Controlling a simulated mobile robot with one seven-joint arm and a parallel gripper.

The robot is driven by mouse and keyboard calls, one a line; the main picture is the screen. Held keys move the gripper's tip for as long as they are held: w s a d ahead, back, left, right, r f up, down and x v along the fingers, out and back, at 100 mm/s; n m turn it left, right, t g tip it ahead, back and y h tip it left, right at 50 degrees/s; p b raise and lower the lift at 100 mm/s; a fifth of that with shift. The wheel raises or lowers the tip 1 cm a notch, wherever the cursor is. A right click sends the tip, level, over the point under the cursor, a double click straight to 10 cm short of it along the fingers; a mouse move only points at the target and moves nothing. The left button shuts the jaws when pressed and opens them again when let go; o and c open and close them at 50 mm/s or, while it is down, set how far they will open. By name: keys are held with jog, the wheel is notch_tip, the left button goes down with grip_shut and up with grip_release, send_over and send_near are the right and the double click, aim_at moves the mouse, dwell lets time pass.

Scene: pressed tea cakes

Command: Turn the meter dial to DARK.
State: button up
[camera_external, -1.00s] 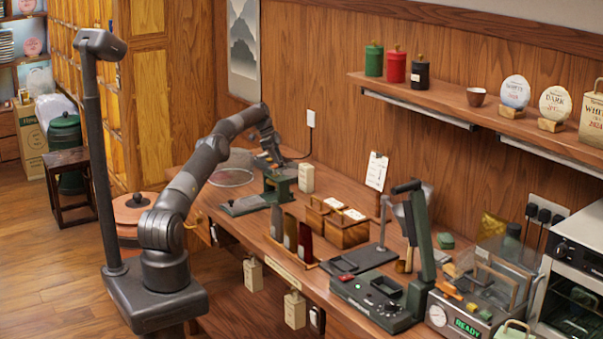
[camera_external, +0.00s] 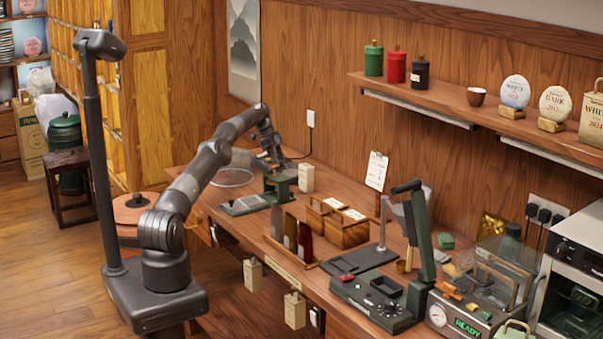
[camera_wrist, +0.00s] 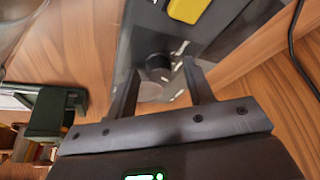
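In the wrist view a dark round knob (camera_wrist: 158,64), which looks like the meter dial, stands on a grey panel with short white marks (camera_wrist: 180,48) to its right. No lettering is readable, so I cannot tell the setting. My gripper (camera_wrist: 161,70) is open, its fingers apart on the left and right of the knob in the picture; contact is not visible. In the external view my gripper (camera_external: 272,163) is low over a green device (camera_external: 282,183) at the counter's far end; the dial is hidden there.
A yellow part (camera_wrist: 188,10) sits above the knob in the wrist view, and a black cable (camera_wrist: 300,45) runs at right. In the external view a cream box (camera_external: 306,178) stands right of the device, and wooden boxes (camera_external: 348,232) are nearer.

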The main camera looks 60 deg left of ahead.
jog(key=shift+n, duration=0.4)
